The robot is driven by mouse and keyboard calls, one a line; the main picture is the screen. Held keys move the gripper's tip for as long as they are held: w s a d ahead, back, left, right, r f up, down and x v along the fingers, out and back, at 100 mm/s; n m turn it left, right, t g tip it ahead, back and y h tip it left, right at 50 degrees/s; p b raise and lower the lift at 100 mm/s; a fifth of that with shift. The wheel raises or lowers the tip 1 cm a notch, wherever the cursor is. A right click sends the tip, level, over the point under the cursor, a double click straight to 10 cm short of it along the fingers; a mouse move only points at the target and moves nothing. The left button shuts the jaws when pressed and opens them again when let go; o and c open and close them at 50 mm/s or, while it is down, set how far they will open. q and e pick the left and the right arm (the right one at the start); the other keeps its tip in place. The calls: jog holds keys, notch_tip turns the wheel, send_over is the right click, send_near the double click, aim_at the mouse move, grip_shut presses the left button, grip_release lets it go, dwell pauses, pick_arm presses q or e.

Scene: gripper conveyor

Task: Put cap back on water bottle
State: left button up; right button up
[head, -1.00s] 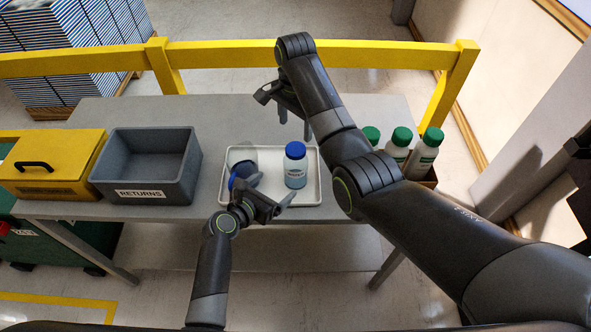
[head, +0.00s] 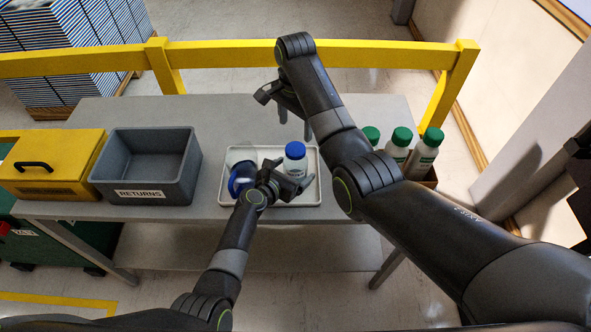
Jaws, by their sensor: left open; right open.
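A small white bottle with a blue cap (head: 295,149) stands upright on the right side of a light tray (head: 225,192). The cap appears to sit on top of the bottle. A clear object with a blue part (head: 241,184) is at the tray's left; whether it is a bottle or a cup is unclear. My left gripper (head: 293,174) is open in front of the bottle's lower body and hides part of it; I cannot tell whether it touches.
A grey RETURNS bin (head: 142,195) and a yellow lidded box (head: 50,170) stand left of the tray. Several green-capped bottles (head: 398,146) stand in a brown box at right. A yellow rail (head: 230,57) runs behind the table (head: 222,118).

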pick_arm(q)
jog(key=c, duration=1.6)
grip_shut()
pick_arm(e)
jog(key=shift+n, duration=0.3)
jog(key=n, duration=1.2)
jog(key=shift+n, duration=0.3)
jog(key=n, duration=0.4)
jog(key=shift+n, duration=0.4)
